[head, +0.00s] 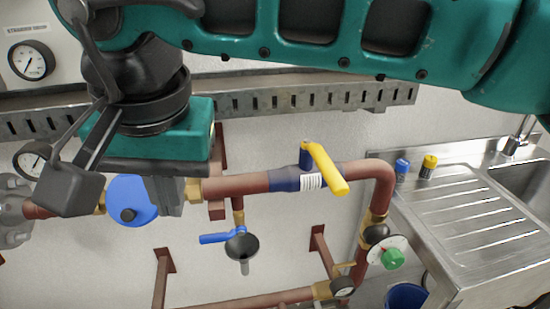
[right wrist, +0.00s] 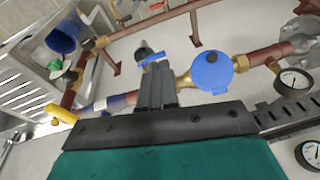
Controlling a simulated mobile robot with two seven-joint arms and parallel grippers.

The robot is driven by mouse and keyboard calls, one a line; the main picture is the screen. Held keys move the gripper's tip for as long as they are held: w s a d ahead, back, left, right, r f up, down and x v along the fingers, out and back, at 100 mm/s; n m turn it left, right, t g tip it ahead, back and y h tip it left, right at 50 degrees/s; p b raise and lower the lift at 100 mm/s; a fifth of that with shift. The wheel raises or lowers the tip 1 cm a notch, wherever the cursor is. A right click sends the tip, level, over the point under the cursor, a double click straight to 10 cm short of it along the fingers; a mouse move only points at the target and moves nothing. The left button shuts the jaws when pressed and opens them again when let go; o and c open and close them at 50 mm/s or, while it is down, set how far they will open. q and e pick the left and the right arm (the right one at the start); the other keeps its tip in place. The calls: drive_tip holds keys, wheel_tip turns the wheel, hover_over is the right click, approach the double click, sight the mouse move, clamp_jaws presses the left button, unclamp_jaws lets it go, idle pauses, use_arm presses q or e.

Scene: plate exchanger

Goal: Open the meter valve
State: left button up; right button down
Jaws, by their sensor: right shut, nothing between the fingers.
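A round water meter with a blue lid (head: 130,199) sits in the red-brown pipe; it also shows in the right wrist view (right wrist: 212,72). To its right in the head view, a valve with a dark blue body (head: 284,179) and white barcode label carries a yellow lever (head: 325,168). The lever stands at an angle across the pipe. It shows at left in the right wrist view (right wrist: 62,113). My right gripper (head: 168,196) is shut and empty, pointing down just right of the meter lid and apart from the lever. Its fingers (right wrist: 157,88) partly cover the pipe. My left gripper is out of view.
A blue-handled tap with a black funnel (head: 242,244) is below the pipe. A green knob (head: 393,257) is at lower right. A steel sink unit (head: 470,215) stands at right with small blue and yellow items. A slotted metal rail (head: 300,97) runs above the pipe.

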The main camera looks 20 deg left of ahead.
sight(321, 162)
drive_tip(key=w+d+r+t+h, duration=0.4)
drive_tip(key=w+d+r+t, duration=0.1)
drive_tip(key=w, duration=0.2)
drive_tip(key=w+d+f+b, duration=0.5)
drive_tip(key=w+f, duration=0.3)
drive_tip(key=shift+b, duration=0.4)
drive_tip(key=shift+w+d, duration=0.1)
drive_tip(key=shift+d, duration=0.05)
drive_tip(key=shift+d+n+t, duration=0.3)
drive_tip(key=shift+n, duration=0.2)
